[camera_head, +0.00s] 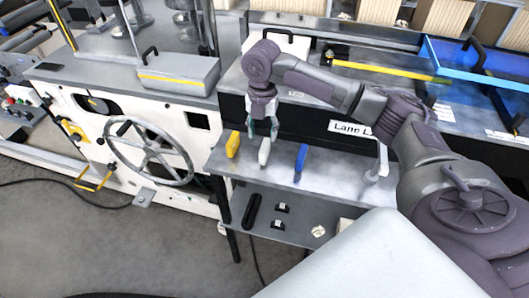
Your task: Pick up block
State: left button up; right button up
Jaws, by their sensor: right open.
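My right gripper (263,132) points down over the grey shelf, open, with its fingers spread. A small pale block (265,151) stands upright on the shelf right below the fingertips. I cannot tell whether the fingers touch it or are just above it. A yellow block (233,145) stands to its left and a blue block (300,162) to its right. My left gripper is out of view.
A pale T-shaped piece (371,177) stands further right on the shelf (335,178). A dark wall with a lane label (350,129) rises behind. A handwheel (150,152) on the white machine is at the left. A lower shelf (290,232) holds small parts.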

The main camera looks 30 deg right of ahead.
aim_at(264, 148)
notch_tip(264, 148, down, 4)
jog(key=shift+s+r, duration=0.1)
jog(key=shift+r, duration=0.05)
jog(key=f, duration=0.1)
jog(key=f+p, duration=0.1)
jog(key=f, duration=0.1)
jog(key=f+p, duration=0.1)
jog(key=shift+s+a+f, duration=0.1)
jog(key=shift+s+f, duration=0.2)
jog(key=shift+s, duration=0.05)
jog(key=shift+f, duration=0.5)
jog(key=shift+c, duration=0.2)
grip_shut()
